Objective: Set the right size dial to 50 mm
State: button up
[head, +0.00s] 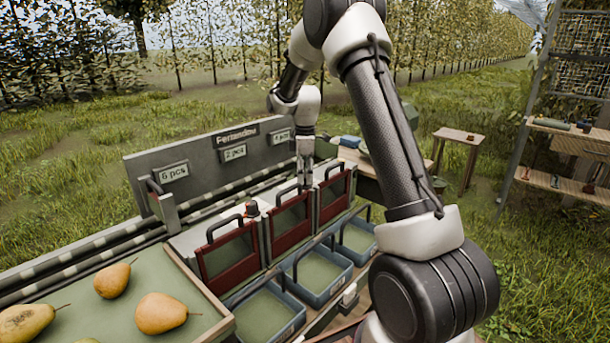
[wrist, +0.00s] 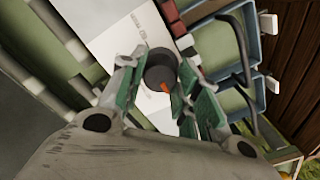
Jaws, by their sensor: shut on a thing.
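My gripper (head: 304,180) points down over the machine behind the red gates. In the wrist view my gripper's fingers (wrist: 156,88) are closed around a round black dial (wrist: 160,65) with an orange pointer mark. The mark is at the lower part of the dial in that view. Small print beside the dial on the white panel (wrist: 115,38) is too small to read. In the head view the held dial is hidden by my gripper. Another dark knob (head: 251,208) stands farther left on the panel, clear of my gripper.
Red gates with black handles (head: 230,255) line the machine front, with blue crates (head: 318,272) below. A grey sign board (head: 205,155) stands behind. Pears (head: 160,313) lie on a green tray at left. A stool (head: 458,140) and shelf stand at right.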

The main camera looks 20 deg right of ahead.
aim_at(305, 176)
dwell(0.4)
jog(key=o, duration=1)
notch_tip(305, 176, up, 12)
dwell(0.4)
